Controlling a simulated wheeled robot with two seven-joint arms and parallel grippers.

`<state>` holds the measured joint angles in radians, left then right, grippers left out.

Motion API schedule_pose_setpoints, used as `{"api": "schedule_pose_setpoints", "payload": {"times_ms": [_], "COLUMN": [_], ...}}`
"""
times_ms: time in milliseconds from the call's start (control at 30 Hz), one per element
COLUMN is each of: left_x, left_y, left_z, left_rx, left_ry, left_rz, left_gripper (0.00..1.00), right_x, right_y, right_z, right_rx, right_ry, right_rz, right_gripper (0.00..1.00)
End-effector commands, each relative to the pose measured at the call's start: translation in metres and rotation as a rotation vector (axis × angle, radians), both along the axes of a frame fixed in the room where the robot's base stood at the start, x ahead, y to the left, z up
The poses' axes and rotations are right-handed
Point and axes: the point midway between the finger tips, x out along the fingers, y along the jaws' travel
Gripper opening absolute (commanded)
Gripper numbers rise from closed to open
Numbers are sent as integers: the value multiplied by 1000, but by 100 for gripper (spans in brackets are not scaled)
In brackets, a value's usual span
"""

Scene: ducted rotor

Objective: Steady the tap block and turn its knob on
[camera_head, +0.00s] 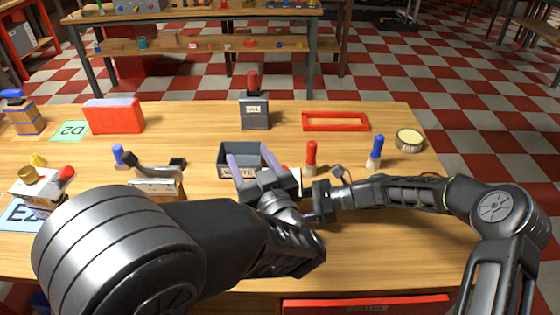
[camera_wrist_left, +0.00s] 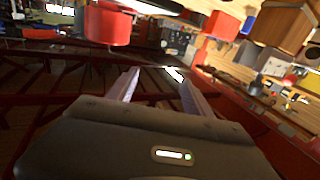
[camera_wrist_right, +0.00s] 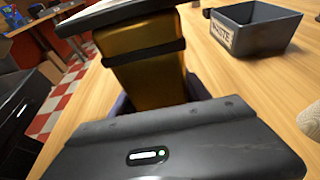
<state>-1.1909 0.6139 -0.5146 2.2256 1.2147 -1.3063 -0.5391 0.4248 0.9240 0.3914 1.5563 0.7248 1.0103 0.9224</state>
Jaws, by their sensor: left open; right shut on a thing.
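My right gripper (camera_head: 308,198) is shut on a gold block (camera_wrist_right: 150,75) with a black band and a dark top, seen close in the right wrist view. In the head view most of that block is hidden by my left arm; a white edge shows there. I cannot tell where its knob is. My left gripper (camera_head: 252,155) is open, its pale fingers apart over the tray area; its open fingers also show in the left wrist view (camera_wrist_left: 157,80). A red cylinder (camera_wrist_left: 107,24) appears beyond the left finger there. Contact with it does not show.
A dark labelled tray (camera_head: 238,150) sits behind my left gripper and also shows in the right wrist view (camera_wrist_right: 255,28). Red (camera_head: 311,152) and blue (camera_head: 376,150) pegs stand to the right. A dark box with a red top (camera_head: 254,112) stands farther back. Bare wood lies between them.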

Motion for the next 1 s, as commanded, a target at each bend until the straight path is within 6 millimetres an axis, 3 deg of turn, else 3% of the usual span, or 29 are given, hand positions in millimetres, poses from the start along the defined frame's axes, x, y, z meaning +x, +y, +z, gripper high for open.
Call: {"api": "schedule_pose_setpoints", "payload": {"times_ms": [33, 100, 200, 333, 767, 1000], "left_x": [-18, -40, -62, -75, -71, -44], "left_y": [-21, -44, -63, -73, -73, -70], "left_z": [-13, -26, -39, -45, -46, -46], "left_rx": [14, 17, 15, 11, 9, 10], "left_ry": [2, 0, 1, 3, 2, 2], "left_rz": [-82, -181, -278, -331, -332, -329], "left_gripper": [59, 59, 59, 59, 59, 59], "right_x": [0, 0, 0, 0, 0, 0], "right_y": [0, 0, 0, 0, 0, 0], "right_z": [0, 0, 0, 0, 0, 0], "right_rx": [0, 0, 0, 0, 0, 0], "right_ry": [0, 0, 0, 0, 0, 0], "right_rz": [0, 0, 0, 1, 1, 1], "right_gripper": [23, 23, 23, 23, 23, 23]}}
